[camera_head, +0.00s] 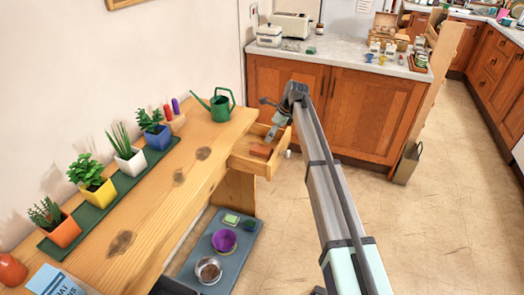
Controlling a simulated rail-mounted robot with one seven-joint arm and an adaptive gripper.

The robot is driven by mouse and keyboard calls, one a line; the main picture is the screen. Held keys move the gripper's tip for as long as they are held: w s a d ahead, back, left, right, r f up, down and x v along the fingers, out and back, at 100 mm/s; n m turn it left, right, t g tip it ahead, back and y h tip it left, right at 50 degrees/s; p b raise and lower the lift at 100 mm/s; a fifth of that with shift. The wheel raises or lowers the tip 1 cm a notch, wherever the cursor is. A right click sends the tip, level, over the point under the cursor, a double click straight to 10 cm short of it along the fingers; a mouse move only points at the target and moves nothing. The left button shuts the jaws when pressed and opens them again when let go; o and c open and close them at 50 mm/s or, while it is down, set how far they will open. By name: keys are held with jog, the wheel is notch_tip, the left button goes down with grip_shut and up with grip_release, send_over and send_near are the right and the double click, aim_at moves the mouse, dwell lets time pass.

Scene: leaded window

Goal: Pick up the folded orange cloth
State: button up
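A small flat orange-brown item (262,151), which looks like the folded orange cloth, lies in the open drawer (243,163) at the right end of the wooden table. My gripper (269,137) points down over the drawer, just above and beside the cloth in the picture. Its fingers are too small to tell whether they are open or shut, or whether they touch the cloth. My arm comes in from the lower right.
A green watering can (221,104) stands on the table (150,200) near the drawer. Several potted plants line a green mat (128,180). A wooden cabinet (375,115) stands behind. Bowls sit on a low shelf (192,250).

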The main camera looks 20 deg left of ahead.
send_over(263, 148)
jog(key=d, duration=0.2)
jog(key=f, duration=0.5)
jog(key=shift+s+d+p, duration=0.15)
jog(key=shift+s+p, duration=0.05)
jog(key=shift+p, duration=0.15)
jog(key=shift+p+x, duration=0.65)
jog(key=shift+x, duration=1.3)
jog(key=shift+a+f, duration=0.4)
jog(key=shift+f, duration=0.1)
jog(key=shift+f, duration=0.25)
jog(key=c, duration=1.1)
